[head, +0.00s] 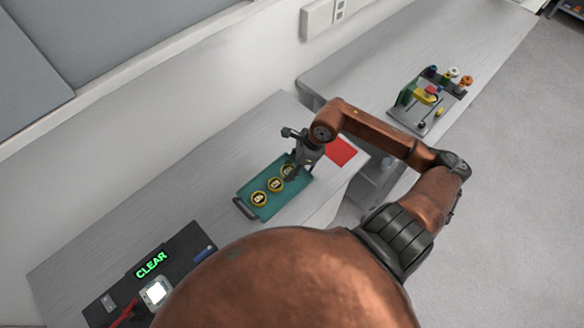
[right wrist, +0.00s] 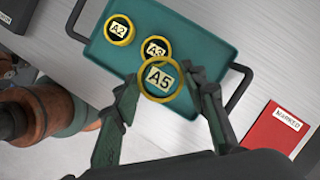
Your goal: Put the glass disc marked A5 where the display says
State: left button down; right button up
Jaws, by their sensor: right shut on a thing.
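The glass disc marked A5 (right wrist: 160,78) has a yellow rim and lies between the fingers of my right gripper (right wrist: 163,88), which is shut on it. It looks larger than its neighbours and overlaps the A3 disc (right wrist: 155,49) in the right wrist view. In the head view the right gripper (head: 292,174) is over the right end of the green tray (head: 269,211); its height is hard to tell. The display (head: 151,265) reads CLEAR in green letters. My left gripper is not in view.
The A2 disc (right wrist: 119,29) sits in the tray, which has dark end handles. A red pad (head: 341,151), labelled MARKED in the wrist view, lies right of the tray. A dark instrument (head: 190,245) is at lower left. Colourful parts on a plate (head: 425,120) stand on the far bench.

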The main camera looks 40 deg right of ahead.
jog(key=w+d+f, duration=0.1)
jog(key=f, duration=0.1)
jog(key=w+d+f, duration=0.1)
jog(key=f, duration=0.1)
jog(key=w+d+f+p, duration=0.1)
jog(key=d+f, duration=0.1)
jog(key=shift+w, duration=0.2)
jog(key=shift+f+p, duration=0.6)
jog(key=shift+f, duration=1)
jog(key=shift+f, duration=0.1)
jog(key=o, duration=0.8)
jog(key=shift+c, duration=0.2)
jog(key=shift+o, duration=0.8)
